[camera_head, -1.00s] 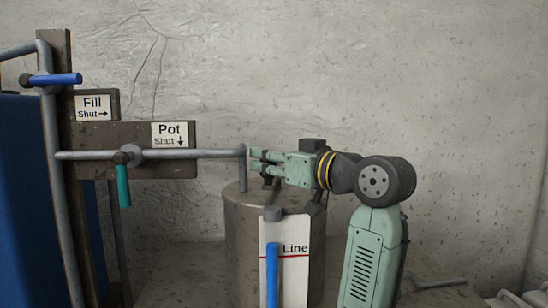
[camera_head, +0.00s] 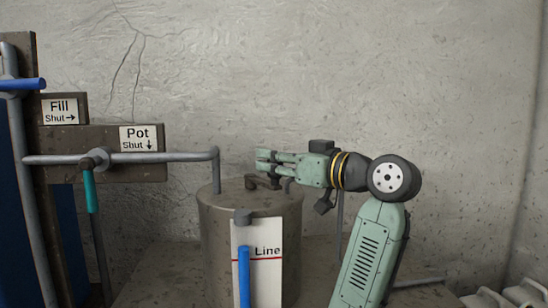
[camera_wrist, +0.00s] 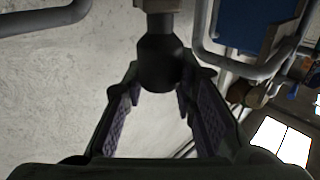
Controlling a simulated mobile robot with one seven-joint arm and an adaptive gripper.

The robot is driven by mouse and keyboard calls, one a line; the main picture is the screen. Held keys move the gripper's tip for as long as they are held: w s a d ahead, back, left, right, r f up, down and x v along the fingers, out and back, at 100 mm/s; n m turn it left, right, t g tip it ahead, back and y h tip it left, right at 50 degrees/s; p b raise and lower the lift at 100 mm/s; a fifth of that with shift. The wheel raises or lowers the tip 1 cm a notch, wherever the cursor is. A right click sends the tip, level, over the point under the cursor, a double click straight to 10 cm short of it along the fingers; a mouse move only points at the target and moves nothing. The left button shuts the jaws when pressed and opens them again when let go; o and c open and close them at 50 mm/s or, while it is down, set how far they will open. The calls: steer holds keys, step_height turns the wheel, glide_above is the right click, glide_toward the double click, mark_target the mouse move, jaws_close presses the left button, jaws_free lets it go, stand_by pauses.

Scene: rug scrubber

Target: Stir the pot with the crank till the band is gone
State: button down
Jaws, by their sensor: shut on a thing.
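The pot (camera_head: 220,235) is a grey metal cylinder standing below my gripper. A dark crank (camera_head: 264,181) sits on its top. My gripper (camera_head: 262,161) reaches in from the right above the pot, its fingers pointing left. In the wrist view, my gripper (camera_wrist: 158,85) has its fingers on both sides of the crank's dark knob (camera_wrist: 160,62) and is shut on it. The inside of the pot is hidden, and I see no band that I can make out.
A gauge board marked "Line" (camera_head: 268,272) with a blue column (camera_head: 244,278) stands before the pot. A grey pipe (camera_head: 170,156) ends over the pot's left side. The pot valve's teal handle (camera_head: 90,190) hangs down; the fill valve's blue handle (camera_head: 28,84) points right.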

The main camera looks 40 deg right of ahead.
steer(key=shift+d+f+n+y, duration=0.15)
steer(key=shift+n+y, duration=0.15)
steer(key=shift+y, duration=0.1)
steer(key=c, duration=1.3)
jaws_free()
steer(key=shift+s, duration=0.1)
steer(key=v, duration=1.2)
steer(key=shift+r, duration=0.25)
